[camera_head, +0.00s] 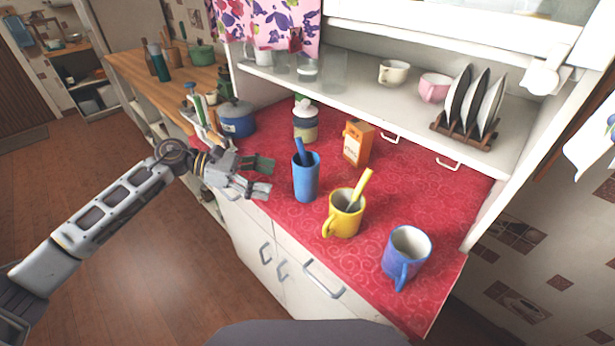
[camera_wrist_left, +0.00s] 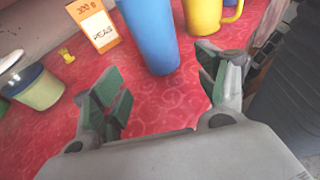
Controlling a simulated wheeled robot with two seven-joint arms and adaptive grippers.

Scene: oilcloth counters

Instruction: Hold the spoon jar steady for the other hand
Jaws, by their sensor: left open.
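A tall blue cup (camera_head: 306,180) with a blue handle (camera_head: 301,152) sticking out of it stands upright on the red counter; I take it for the spoon jar. It also shows in the left wrist view (camera_wrist_left: 150,35), just ahead of the jaws, its top cut off. A yellow mug (camera_head: 343,219) with a pale yellow handle (camera_head: 361,187) sticking out stands to its right. My left gripper (camera_head: 264,177) is open and empty, to the left of the blue cup and apart from it. The left wrist view shows its two green-padded fingers (camera_wrist_left: 165,92) spread. My right gripper is not in view.
An orange box (camera_head: 357,143) and a cream jar (camera_head: 305,122) stand behind the blue cup, a blue pot (camera_head: 237,118) further left. A purple-blue mug (camera_head: 406,256) stands near the front right. A shelf (camera_head: 400,104) overhangs the back.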

